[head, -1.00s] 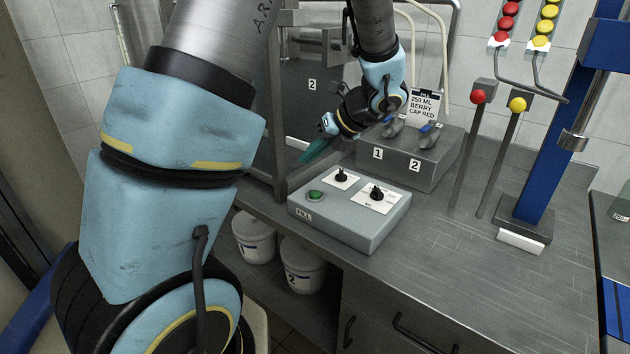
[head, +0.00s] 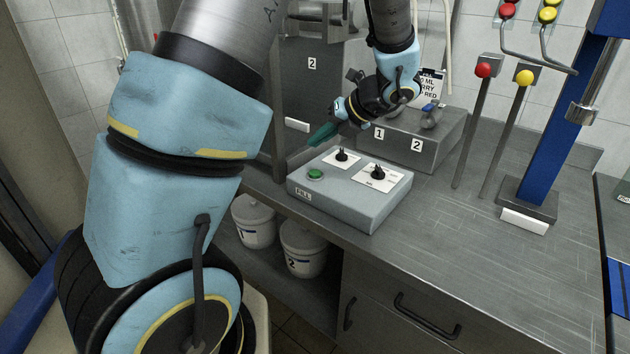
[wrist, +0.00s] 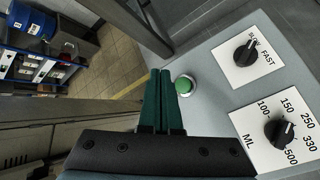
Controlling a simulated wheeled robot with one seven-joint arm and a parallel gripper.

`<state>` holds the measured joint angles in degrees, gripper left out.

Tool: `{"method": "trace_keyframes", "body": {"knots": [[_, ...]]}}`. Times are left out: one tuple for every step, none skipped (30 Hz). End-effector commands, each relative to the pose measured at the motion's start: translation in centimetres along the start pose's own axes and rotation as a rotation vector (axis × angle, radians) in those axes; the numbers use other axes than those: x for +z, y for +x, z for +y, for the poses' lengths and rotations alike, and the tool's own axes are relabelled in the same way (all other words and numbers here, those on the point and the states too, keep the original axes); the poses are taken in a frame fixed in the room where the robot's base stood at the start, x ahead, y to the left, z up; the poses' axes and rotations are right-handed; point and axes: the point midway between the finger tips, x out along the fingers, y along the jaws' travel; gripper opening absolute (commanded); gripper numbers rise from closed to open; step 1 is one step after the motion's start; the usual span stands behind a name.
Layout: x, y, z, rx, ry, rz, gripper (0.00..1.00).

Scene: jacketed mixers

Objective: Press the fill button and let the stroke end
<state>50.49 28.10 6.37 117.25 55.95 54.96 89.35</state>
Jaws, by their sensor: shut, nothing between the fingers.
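The green fill button (head: 315,174) sits on the grey control box (head: 345,209) by its FILL label. In the wrist view the button (wrist: 184,85) is just right of the tips of my gripper (wrist: 161,72). My gripper (head: 313,143) has green fingers, shut and empty, above the back left of the box in the head view. The fingers appear apart from the button. The speed knob (wrist: 246,52) is marked SLOW and FAST. The volume knob (wrist: 281,131) is marked in ML. Both black knobs stand on white plates.
Behind the box is a grey block (head: 434,151) with numbered valves 1 and 2. Red (head: 484,70) and yellow (head: 525,77) knobbed levers stand right, near a blue post (head: 547,150). Lidded buckets (head: 303,247) sit below.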

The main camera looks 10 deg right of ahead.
Motion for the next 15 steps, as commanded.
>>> {"method": "trace_keyframes", "body": {"knots": [[-0.8,1.0,-0.8,0.000,0.000,0.000,0.00],[-1.0,1.3,-1.0,0.000,0.000,0.000,0.00],[-1.3,1.7,-1.3,0.000,0.000,0.000,0.00],[-1.5,2.0,-1.5,0.000,0.000,0.000,0.00],[-1.7,2.3,-1.7,0.000,0.000,0.000,0.00],[-1.9,2.5,-1.8,0.000,0.000,0.000,0.00],[-2.0,2.7,-1.9,0.001,0.001,0.000,0.00],[-2.1,2.9,-2.1,0.002,0.002,0.000,0.00],[-2.3,3.2,-2.3,0.001,0.003,0.000,0.00],[-2.4,3.3,-2.4,0.001,0.002,0.000,0.00],[-2.5,3.5,-2.5,0.001,0.002,0.000,0.00],[-2.6,3.6,-2.6,0.000,0.001,0.000,0.00],[-2.7,3.7,-2.7,0.000,0.000,0.000,0.00],[-2.7,3.7,-2.7,0.000,0.000,0.000,0.00],[-2.7,3.8,-2.8,0.000,0.000,0.000,0.00]]}}
